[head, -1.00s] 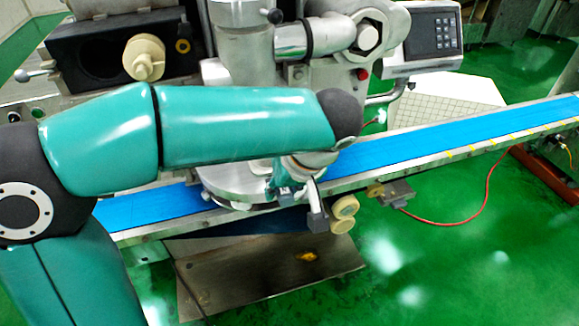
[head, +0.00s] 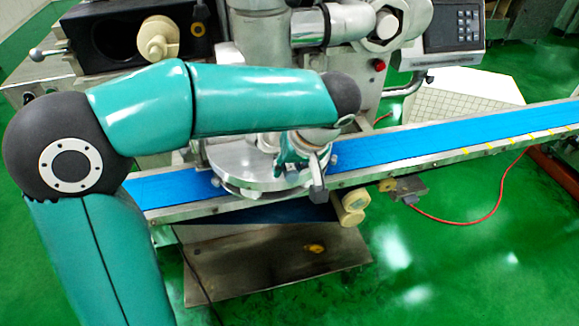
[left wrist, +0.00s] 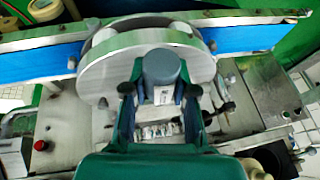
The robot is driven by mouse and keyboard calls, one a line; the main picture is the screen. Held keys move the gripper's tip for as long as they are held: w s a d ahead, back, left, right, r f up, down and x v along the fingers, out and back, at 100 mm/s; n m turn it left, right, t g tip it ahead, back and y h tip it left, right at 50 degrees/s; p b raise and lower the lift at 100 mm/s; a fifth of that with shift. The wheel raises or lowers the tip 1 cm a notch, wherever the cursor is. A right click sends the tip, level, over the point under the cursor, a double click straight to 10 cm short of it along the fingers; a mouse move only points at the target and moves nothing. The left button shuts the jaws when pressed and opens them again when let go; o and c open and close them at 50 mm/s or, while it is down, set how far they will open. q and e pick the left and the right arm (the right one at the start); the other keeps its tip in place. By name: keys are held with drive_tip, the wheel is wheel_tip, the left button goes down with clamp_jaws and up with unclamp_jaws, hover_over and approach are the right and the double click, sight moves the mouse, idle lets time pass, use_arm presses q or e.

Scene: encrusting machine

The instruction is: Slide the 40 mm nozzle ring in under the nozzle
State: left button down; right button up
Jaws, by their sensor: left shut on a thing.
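My left gripper (head: 305,160) reaches over the conveyor, beside the round metal disc (head: 238,172) under the machine's head. The disc (left wrist: 95,75) lies behind and around that piece in this view. The ring's own body and the nozzle cannot be made out, so their gap or contact cannot be told. My right gripper is in neither view.
A blue conveyor belt (head: 430,138) runs past the disc, with beige rollers (head: 352,200) at its front edge. A control box with keypad (head: 440,40) stands at the upper right. A steel plate (head: 280,262) lies below the belt.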

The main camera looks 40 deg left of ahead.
use_arm(q)
drive_tip(key=shift+s+d, duration=0.1)
idle(0.4)
drive_tip(key=shift+b, duration=0.4)
idle(0.4)
drive_tip(key=shift+w+a+p, duration=0.5)
drive_tip(key=shift+w+a, duration=1.2)
drive_tip(key=shift+a, duration=0.2)
drive_tip(key=shift+a, duration=0.1)
drive_tip(key=shift+w+a+p, duration=0.65)
drive_tip(key=shift+w+a, duration=0.6)
drive_tip(key=shift+a, duration=0.2)
drive_tip(key=shift+w+a+p, duration=0.6)
drive_tip(key=shift+w+a, duration=0.65)
drive_tip(key=shift+a, duration=0.15)
